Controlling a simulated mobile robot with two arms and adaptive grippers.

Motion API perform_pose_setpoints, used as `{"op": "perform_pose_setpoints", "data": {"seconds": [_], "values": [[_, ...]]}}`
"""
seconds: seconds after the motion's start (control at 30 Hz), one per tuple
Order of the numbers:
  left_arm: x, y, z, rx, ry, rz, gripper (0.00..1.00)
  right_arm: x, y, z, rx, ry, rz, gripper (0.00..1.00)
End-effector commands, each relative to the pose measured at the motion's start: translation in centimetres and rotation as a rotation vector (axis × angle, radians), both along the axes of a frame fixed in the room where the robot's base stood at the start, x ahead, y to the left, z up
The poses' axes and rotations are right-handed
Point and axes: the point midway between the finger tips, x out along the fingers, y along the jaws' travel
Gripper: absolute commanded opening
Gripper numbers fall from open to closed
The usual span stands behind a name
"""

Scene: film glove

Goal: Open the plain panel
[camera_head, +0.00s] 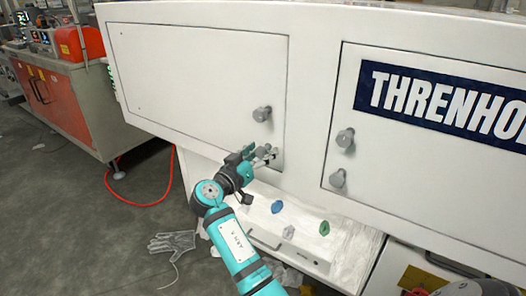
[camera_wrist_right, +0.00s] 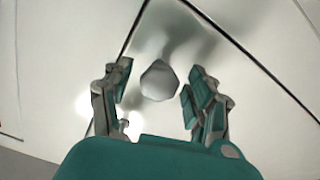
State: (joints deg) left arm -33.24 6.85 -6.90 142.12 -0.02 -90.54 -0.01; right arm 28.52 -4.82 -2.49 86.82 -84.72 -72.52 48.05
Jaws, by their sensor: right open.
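The plain panel (camera_head: 200,75) is a flat white door without lettering, at the upper left of the head view. It looks shut, flush with the white housing. An upper grey knob (camera_head: 262,114) sticks out near its right edge. My right gripper (camera_head: 264,154) is at the panel's lower right corner and is open. In the right wrist view a rounded grey knob (camera_wrist_right: 160,80) lies between the two spread fingers, with a gap on both sides. In the head view the gripper partly hides that lower knob. My left gripper is not in view.
A second panel (camera_head: 400,150) with a dark lettered label and two knobs (camera_head: 345,138) is to the right. A glove (camera_head: 172,242) and a red hose (camera_head: 150,203) lie on the floor.

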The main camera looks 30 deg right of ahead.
Motion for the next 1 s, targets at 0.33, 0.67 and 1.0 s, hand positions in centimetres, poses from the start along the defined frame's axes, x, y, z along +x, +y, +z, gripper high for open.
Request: {"op": "perform_pose_setpoints", "data": {"seconds": [0.33, 0.67, 1.0], "values": [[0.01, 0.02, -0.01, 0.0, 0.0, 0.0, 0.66, 0.01, -0.02, 0.01, 0.0, 0.0, 0.0, 0.24], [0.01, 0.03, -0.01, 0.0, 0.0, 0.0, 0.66, 0.02, -0.02, 0.04, 0.0, -0.001, 0.001, 0.0], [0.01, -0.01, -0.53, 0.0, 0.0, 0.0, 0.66, -0.03, -0.01, -0.08, 0.001, -0.002, -0.014, 0.0]]}}
